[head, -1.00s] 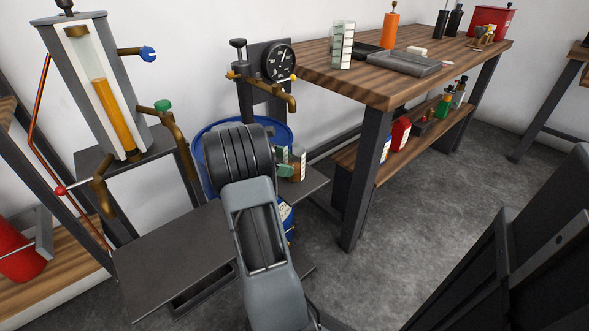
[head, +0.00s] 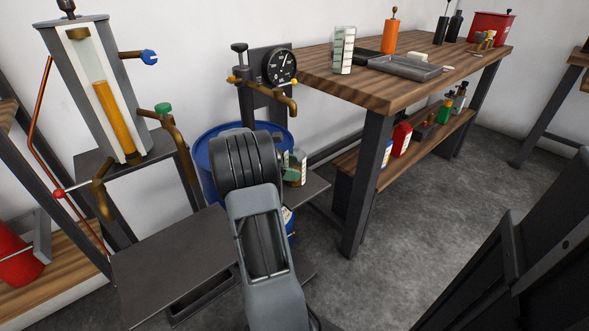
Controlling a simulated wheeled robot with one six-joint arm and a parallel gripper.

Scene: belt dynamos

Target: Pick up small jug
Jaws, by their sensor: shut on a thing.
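The small jug (head: 299,168) is a clear vessel with pale graduation marks and brownish contents low down. It stands upright at or just above the small dark shelf below the gauge, right of my wrist. My gripper (head: 287,166) is mostly hidden behind my thick dark wrist; only greenish finger parts show, against the jug's left side. It is shut on the jug. Whether the jug's base touches the shelf I cannot tell.
A brass tap (head: 284,98) and round gauge (head: 280,67) are above the jug. A blue drum (head: 215,140) stands behind my wrist. A wooden workbench (head: 400,90) is to the right, with a larger graduated jug (head: 343,50) on it.

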